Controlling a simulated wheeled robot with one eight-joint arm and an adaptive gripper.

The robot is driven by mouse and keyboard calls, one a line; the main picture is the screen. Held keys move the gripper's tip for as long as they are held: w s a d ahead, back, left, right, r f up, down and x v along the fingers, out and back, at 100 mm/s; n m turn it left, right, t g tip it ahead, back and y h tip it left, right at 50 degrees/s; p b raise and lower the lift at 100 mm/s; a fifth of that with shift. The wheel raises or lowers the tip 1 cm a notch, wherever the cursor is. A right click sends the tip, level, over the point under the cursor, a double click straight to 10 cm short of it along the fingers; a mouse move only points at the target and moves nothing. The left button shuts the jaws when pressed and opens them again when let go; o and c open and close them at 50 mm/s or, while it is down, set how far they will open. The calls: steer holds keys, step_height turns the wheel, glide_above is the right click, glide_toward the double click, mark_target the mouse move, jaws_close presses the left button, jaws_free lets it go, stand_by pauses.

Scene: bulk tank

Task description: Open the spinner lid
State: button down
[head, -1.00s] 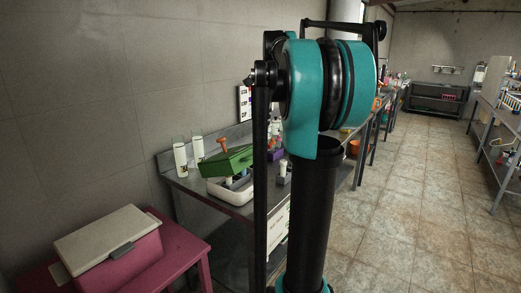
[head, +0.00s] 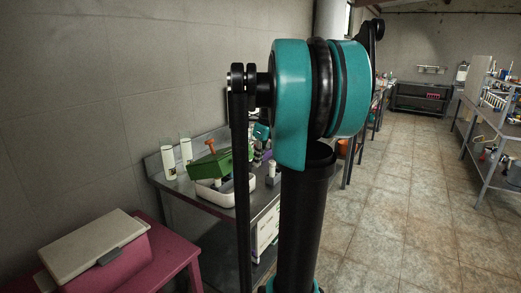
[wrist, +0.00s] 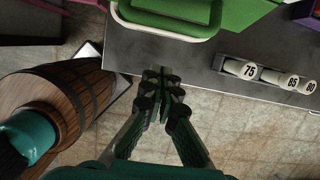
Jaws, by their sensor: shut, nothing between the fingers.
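A green box-like piece (head: 209,167) with an orange handle (head: 211,146) sits tilted in a white tray (head: 210,195) on the grey bench. It may be the spinner, but I cannot tell, and no separate lid edge is clear. In the wrist view, part of the green piece (wrist: 205,8) and the rim of the white tray (wrist: 160,27) show at the top. My gripper (wrist: 163,72) is shut and empty, pointing at the bench's front edge, below the tray in the picture and apart from it. In the head view my arm hides much of the bench, and the fingers are not discernible.
A wooden barrel (wrist: 62,95) is at left in the wrist view. A pink box with a beige lid (head: 100,254) is on a pink table. The tiled floor (head: 410,190) is open at right.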

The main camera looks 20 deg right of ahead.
steer(key=w+a, duration=0.1)
steer(key=w+a+r, duration=0.1)
steer(key=w, duration=0.1)
steer(key=shift+r, duration=0.15)
steer(key=shift+r, duration=0.1)
stand_by(0.4)
